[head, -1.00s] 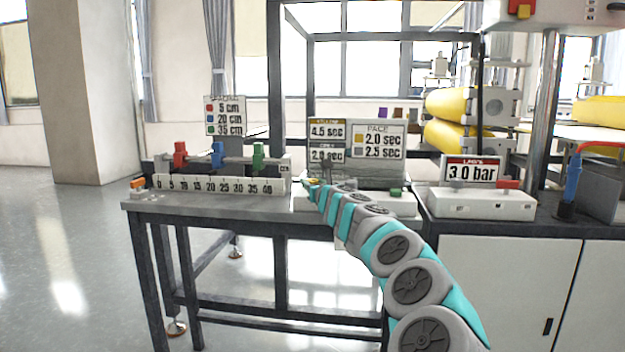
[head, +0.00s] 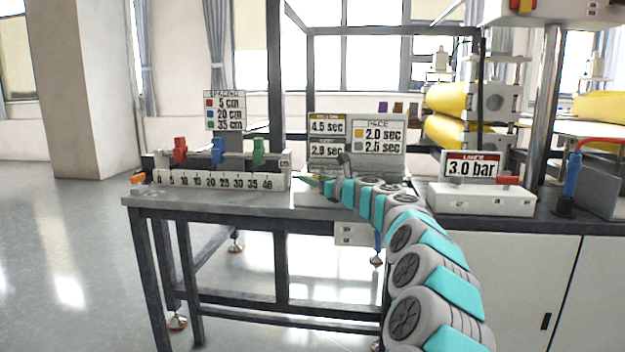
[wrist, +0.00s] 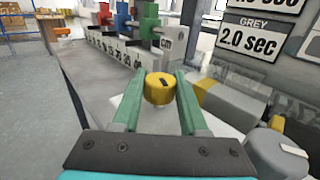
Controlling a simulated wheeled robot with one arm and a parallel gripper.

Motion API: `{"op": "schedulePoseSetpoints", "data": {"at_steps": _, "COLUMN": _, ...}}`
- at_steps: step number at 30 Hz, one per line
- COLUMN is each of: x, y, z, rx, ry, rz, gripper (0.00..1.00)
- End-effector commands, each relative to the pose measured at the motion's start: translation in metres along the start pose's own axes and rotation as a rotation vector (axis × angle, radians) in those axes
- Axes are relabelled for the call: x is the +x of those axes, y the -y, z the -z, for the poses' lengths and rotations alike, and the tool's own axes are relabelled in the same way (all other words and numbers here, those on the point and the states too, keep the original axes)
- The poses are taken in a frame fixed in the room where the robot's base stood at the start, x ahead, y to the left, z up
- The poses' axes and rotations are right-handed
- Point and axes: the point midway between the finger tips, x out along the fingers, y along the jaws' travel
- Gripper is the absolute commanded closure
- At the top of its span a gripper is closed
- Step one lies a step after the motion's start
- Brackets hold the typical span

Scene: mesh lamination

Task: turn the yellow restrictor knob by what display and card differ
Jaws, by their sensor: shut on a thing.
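The yellow knob (wrist: 158,90) sits between my green fingertips in the wrist view, with a dark mark on its top. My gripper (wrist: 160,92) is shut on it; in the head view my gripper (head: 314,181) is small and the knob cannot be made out. The yellow-headed display (head: 327,127) reads 4.5 sec. Below it, the grey display (wrist: 249,38) reads 2.0 sec in the wrist view. The PACE card (head: 377,137) gives 2.0 sec beside a yellow square and 2.5 sec beside a grey one. A grey knob (wrist: 275,155) stands at the lower right of the wrist view.
A scale rail (head: 215,182) with red, blue and green sliders stands left of my gripper, under a card (head: 225,113) reading 5, 20 and 35 cm. At right, a white box with a red lever (head: 508,180) stands by a 3.0 bar sign (head: 471,169). Yellow rollers (head: 455,97) are behind.

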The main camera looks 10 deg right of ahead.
Motion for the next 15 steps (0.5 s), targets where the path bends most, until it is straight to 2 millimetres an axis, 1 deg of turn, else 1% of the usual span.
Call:
{"op": "schedulePoseSetpoints", "data": {"at_steps": 8, "x": 0.0001, "y": -0.0003, "z": -0.0002, "rx": 0.0, "ry": 0.0, "rz": 0.0, "gripper": 1.0}}
{"op": "schedulePoseSetpoints", "data": {"at_steps": 9, "x": 0.0001, "y": -0.0002, "z": -0.0003, "rx": 0.0, "ry": 0.0, "rz": 0.0, "gripper": 0.55}}
{"op": "schedulePoseSetpoints", "data": {"at_steps": 15, "x": 0.0001, "y": -0.0001, "z": -0.0003, "rx": 0.0, "ry": 0.001, "rz": 0.0, "gripper": 0.32}}
